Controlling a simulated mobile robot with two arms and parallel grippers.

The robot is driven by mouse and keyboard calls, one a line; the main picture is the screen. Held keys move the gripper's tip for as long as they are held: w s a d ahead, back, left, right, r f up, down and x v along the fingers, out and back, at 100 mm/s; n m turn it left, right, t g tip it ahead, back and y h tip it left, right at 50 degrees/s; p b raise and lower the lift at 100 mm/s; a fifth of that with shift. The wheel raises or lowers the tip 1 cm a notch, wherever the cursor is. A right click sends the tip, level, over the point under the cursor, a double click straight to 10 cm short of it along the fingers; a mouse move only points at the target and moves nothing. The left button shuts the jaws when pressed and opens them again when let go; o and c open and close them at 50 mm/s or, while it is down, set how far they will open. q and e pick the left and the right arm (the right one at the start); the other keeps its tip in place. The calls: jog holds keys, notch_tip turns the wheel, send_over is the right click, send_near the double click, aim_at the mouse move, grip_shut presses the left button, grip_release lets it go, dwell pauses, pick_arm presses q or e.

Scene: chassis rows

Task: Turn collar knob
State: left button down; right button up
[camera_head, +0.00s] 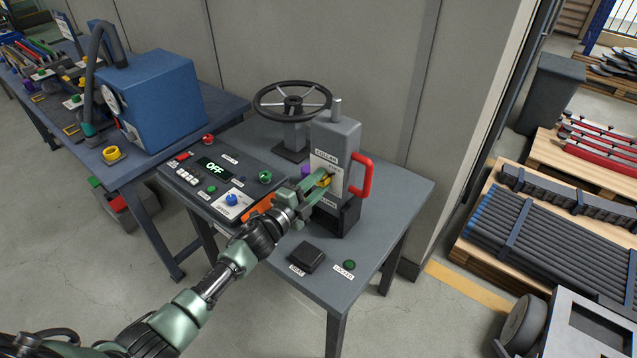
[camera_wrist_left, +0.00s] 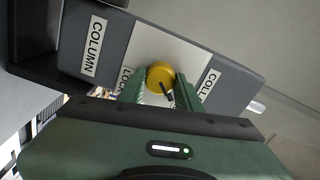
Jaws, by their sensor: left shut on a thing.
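The collar knob (camera_wrist_left: 160,74) is a yellow round knob with a dark pointer, on the light plate of a grey column. In the head view the knob (camera_head: 325,181) shows partly between my fingers, on the front of the grey column unit (camera_head: 336,139). My left gripper (camera_head: 318,184) reaches it from the lower left. In the left wrist view my left gripper (camera_wrist_left: 168,88) has its green fingers on both sides of the knob, shut on it. One finger covers part of a label beside the knob. My right gripper is not in view.
A red handle (camera_head: 363,177) sticks out on the column's right side. A black handwheel (camera_head: 293,101) stands behind. A control panel (camera_head: 222,180) reading OFF lies left. A black seat block (camera_head: 307,257) and green button (camera_head: 349,265) sit on the table's front.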

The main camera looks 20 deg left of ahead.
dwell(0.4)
pick_arm(q)
jog(key=c, duration=1)
grip_release()
jog(key=shift+s+a, duration=0.1)
jog(key=b+v, duration=0.1)
jog(key=v, duration=0.6)
jog(key=shift+s+b, duration=0.3)
jog(key=shift+a, duration=0.1)
